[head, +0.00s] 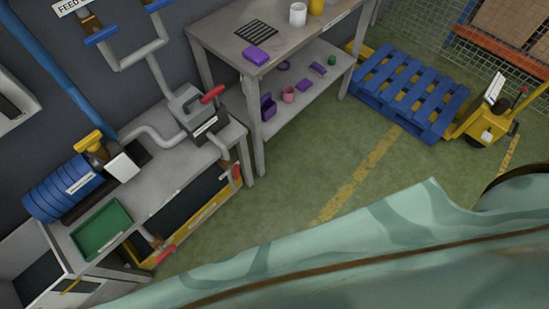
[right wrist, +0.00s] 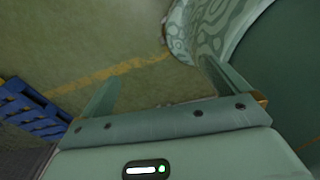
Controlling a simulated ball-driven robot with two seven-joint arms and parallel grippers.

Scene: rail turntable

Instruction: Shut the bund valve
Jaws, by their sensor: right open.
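Two pipe stubs with red lever handles come down at the front of the grey bench: an upper valve (head: 236,172) near the bench's right end and a lower valve (head: 163,251) by the front corner of the yellow-edged dark bund (head: 209,212). I cannot read a label telling which is the bund valve. My right gripper (right wrist: 160,72) is open and empty over the green floor in the right wrist view, with no valve near it there. Neither gripper shows in the head view; my left gripper is not seen.
On the bench stand a grey unit with a red lever (head: 212,94), a blue ribbed cylinder (head: 62,188) and a green tray (head: 101,228). A shelved table (head: 278,50) stands beyond. A blue pallet (head: 410,90) and yellow pallet truck (head: 488,122) are at right. Open floor lies between.

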